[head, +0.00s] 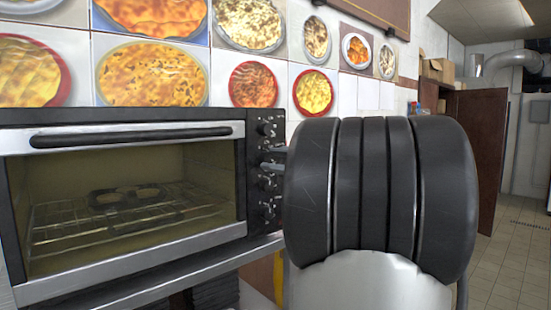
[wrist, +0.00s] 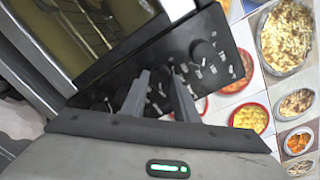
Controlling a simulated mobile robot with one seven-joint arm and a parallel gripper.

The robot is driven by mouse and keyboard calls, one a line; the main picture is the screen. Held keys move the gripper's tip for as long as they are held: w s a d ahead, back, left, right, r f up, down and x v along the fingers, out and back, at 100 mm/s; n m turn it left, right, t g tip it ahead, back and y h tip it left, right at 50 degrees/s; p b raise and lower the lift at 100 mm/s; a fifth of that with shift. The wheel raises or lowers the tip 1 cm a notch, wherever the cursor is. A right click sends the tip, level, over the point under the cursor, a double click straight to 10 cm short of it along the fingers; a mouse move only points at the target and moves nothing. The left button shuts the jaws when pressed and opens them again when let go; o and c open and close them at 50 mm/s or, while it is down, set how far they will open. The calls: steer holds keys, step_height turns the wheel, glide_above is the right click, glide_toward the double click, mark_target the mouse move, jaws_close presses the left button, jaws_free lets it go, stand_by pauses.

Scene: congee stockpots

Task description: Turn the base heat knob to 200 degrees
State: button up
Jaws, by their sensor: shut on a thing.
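A toaster oven (head: 130,128) has a black control panel (head: 257,222) with several dark knobs down its right side. My gripper (head: 270,158) reaches the panel from the right, at a knob between the top knob (head: 266,128) and the lower ones (head: 266,183). In the wrist view my gripper (wrist: 161,77) has its two grey fingers against the panel (wrist: 225,82), shut on a knob. The held knob is mostly hidden by the fingers, and its pointer cannot be read. Another knob (wrist: 203,51) is clear of the fingers. The labels are too small to read.
The oven's glass door (head: 130,195) is closed, with a wire rack and a dark tray inside. Tiles with food pictures (head: 152,73) cover the wall behind. A brown door (head: 482,140) and open floor (head: 515,240) lie to the right.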

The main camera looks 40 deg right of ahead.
stand_by(0.4)
steer(key=o, duration=1.1)
steer(key=shift+c, duration=0.2)
steer(key=s+d, duration=0.1)
steer(key=s, duration=1.6)
steer(key=shift+s+d+r, duration=0.2)
steer(key=shift+d+r, duration=0.15)
steer(key=shift+d, duration=0.05)
